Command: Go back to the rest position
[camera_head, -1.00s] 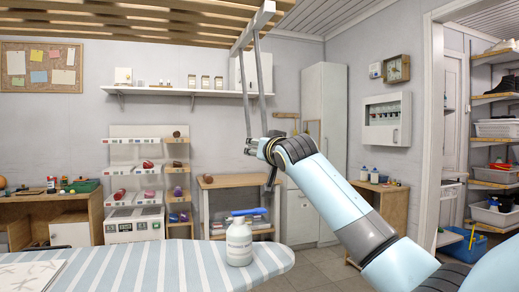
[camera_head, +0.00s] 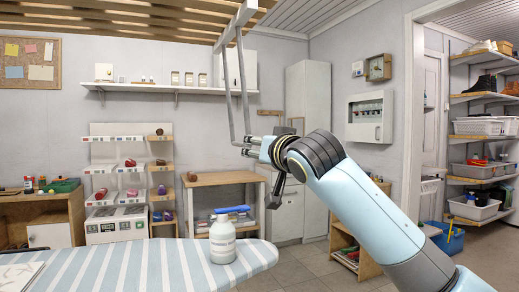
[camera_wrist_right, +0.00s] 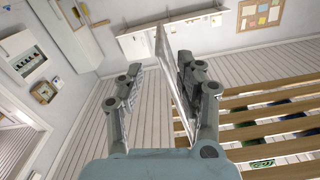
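My right gripper (camera_head: 246,146) is at the end of the pale blue arm that comes in from the right. It is raised in mid-air, pointing left, above and to the right of the bottle on the ironing board. In the right wrist view its two fingers (camera_wrist_right: 160,95) stand apart. A pale flat strip shows between them, close to the right finger; I cannot tell whether they touch. Grey rods hanging from the ceiling rack end at the fingertips in the head view; contact is unclear. My left gripper is not in view.
A white bottle with a blue top (camera_head: 222,240) stands on the striped ironing board (camera_head: 150,268). The slatted ceiling rack (camera_head: 160,18) hangs overhead. A wooden table (camera_head: 220,180) and tall white cabinet (camera_head: 308,95) stand behind the arm. Floor (camera_head: 300,262) is clear right of the board.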

